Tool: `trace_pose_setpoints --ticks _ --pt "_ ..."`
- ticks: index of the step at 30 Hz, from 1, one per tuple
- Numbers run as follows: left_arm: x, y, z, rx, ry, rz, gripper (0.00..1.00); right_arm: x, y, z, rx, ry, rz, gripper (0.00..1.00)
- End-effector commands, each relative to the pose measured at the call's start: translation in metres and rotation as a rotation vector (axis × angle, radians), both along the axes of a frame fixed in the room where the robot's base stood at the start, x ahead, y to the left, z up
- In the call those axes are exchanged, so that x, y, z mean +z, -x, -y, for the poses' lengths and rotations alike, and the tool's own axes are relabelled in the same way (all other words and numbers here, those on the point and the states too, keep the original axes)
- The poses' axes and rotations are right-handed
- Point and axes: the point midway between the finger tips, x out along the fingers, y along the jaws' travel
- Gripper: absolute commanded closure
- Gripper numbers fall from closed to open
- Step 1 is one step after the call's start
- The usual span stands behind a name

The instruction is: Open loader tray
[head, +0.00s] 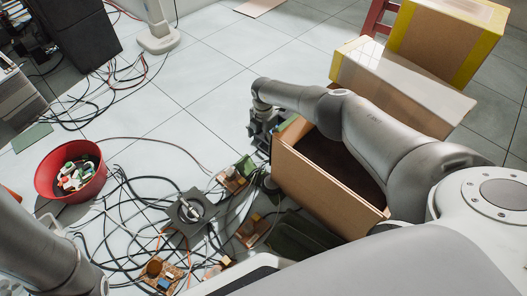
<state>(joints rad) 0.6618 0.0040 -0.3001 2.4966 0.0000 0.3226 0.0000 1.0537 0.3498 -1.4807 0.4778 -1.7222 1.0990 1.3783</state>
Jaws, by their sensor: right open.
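No loader tray can be made out in the head view. A grey boxy unit (20,98), perhaps the hifi, stands at the left edge and is partly cut off. My right gripper (260,142) is dark and small, at the end of the arm reaching in from the right. It is open, hanging near the left corner of an open wooden-looking box (325,195), far from the grey unit. Whether it touches the box cannot be told. My left arm shows at the lower left; its gripper is out of view.
Tangled cables (120,215) and small circuit boards (160,275) cover the floor at lower left. A red bowl (70,170) holds small items. A black cabinet (80,32) stands upper left. Cardboard boxes (400,85) stand upper right. White floor tiles (205,70) are clear in the upper middle.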

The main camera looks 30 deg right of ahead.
Motion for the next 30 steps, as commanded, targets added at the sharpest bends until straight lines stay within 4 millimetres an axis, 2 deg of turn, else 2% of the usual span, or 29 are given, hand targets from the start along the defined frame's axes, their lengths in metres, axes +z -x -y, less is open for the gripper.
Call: trace_pose_setpoints --ticks 2,6,13,19,29,30 --pt "-0.004 0.010 0.000 0.000 0.000 0.027 1.00 -0.013 0.000 0.000 0.000 -0.001 0.000 0.23" --pt "-0.022 0.008 0.000 0.001 -0.001 0.020 1.00 -0.032 0.000 -0.001 0.000 -0.001 0.000 0.23" --pt "-0.040 0.008 0.001 0.002 -0.002 0.022 1.00 -0.053 0.000 -0.001 0.000 -0.001 0.001 0.23" --pt "-0.047 0.008 0.001 0.002 -0.002 0.022 1.00 -0.060 0.000 -0.001 0.001 -0.001 0.001 0.23" --pt "-0.047 0.008 0.001 0.000 -0.002 0.022 1.00 -0.060 0.000 -0.001 0.001 -0.001 0.001 0.23" --pt "-0.047 0.008 0.001 0.000 -0.002 0.022 1.00 -0.060 0.000 -0.001 0.001 -0.001 0.001 0.27"
